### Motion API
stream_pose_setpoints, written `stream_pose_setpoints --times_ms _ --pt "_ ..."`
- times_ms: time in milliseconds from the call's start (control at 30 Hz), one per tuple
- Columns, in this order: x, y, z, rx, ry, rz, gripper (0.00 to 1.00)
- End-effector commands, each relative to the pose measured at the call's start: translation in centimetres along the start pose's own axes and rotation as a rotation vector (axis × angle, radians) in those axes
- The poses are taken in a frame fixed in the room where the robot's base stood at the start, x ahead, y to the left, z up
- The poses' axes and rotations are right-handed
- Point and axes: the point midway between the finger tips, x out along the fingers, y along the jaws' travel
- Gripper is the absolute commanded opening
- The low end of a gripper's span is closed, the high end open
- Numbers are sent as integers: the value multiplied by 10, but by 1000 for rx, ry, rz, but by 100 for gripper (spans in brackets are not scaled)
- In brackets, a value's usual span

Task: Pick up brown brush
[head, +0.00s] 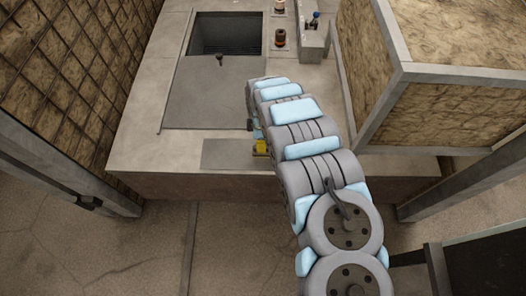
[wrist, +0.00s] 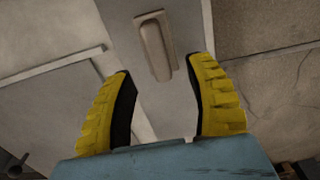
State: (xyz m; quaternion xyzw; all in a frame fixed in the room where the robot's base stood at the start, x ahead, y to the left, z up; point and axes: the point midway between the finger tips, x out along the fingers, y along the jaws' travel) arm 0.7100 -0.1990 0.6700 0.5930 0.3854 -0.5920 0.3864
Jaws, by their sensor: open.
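The brown brush (wrist: 153,47), a light brown elongated piece with a rounded edge, lies on a grey plate (wrist: 190,22) in the wrist view. My gripper (wrist: 162,68) is open, with its two yellow, black-lined fingers spread on either side below the brush. The brush appears just beyond the fingertips, between their lines, and nothing is held. In the head view a yellow finger of my gripper (head: 261,147) shows at the right end of the grey plate (head: 226,153), near the front edge of the worktop. The brush is not visible there, apparently hidden by my arm.
A square opening (head: 226,36) and a large flat panel (head: 205,95) lie behind on the worktop (head: 140,140). Small items (head: 279,38) stand at the back. A framed block (head: 440,50) is close on the right and a grid-covered wall (head: 70,60) on the left.

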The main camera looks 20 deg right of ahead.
Motion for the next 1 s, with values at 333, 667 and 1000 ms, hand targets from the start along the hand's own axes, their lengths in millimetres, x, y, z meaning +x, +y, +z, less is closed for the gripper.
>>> stream_pose_setpoints --times_ms 333,667,1000 --pt "30 0 4 1 1 -4 54" --pt "54 1 6 0 -1 -3 54" --pt "53 2 6 0 -1 -2 12"
